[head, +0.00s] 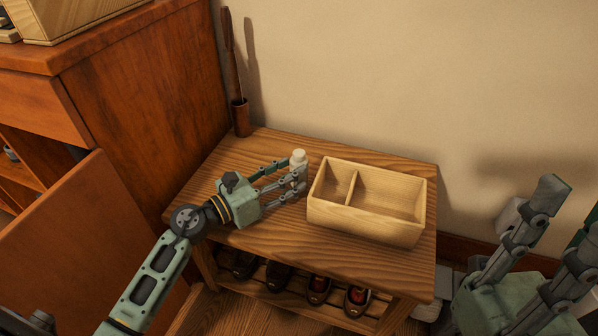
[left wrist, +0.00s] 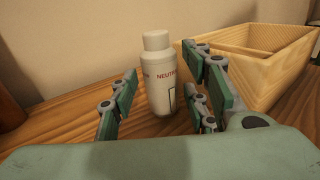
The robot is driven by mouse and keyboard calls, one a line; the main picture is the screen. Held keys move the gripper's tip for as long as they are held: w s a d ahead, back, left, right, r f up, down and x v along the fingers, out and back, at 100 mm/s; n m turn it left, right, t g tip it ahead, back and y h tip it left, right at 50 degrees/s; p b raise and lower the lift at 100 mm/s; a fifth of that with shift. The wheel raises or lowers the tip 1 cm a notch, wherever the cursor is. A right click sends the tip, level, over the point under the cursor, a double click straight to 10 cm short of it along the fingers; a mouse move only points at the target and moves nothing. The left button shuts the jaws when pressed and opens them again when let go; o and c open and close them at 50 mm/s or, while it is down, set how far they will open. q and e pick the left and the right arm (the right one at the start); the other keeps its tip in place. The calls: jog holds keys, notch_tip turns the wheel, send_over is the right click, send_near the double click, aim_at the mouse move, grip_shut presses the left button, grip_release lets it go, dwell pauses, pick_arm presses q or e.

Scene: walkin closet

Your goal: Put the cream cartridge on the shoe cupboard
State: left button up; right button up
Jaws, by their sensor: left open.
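The cream cartridge (head: 298,158) is a small off-white bottle with red lettering. It stands upright on a low wooden bench (head: 375,268) with shoes on a slatted shelf below. It also shows in the left wrist view (left wrist: 161,75). My left gripper (head: 296,178) is open, its fingers on either side of the cartridge, with gaps visible. A taller red-brown wooden cupboard (head: 140,85) stands at the left; which piece is called the shoe cupboard, I cannot tell. My right gripper (head: 567,215) is at the lower right, fingers apart, partly cut off by the frame.
An empty two-compartment wooden box (head: 365,215) is on the bench, right of the cartridge. A holder with a long brown stick (head: 240,115) stands at the bench's back left. The cupboard's door (head: 75,240) stands open. A light wooden box (head: 75,18) is on its top.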

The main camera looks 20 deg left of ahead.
aim_at(292, 171)
pick_arm(q)
jog(key=x, duration=0.3)
jog(key=shift+w+d, duration=0.1)
jog(key=shift+w, duration=0.1)
grip_shut()
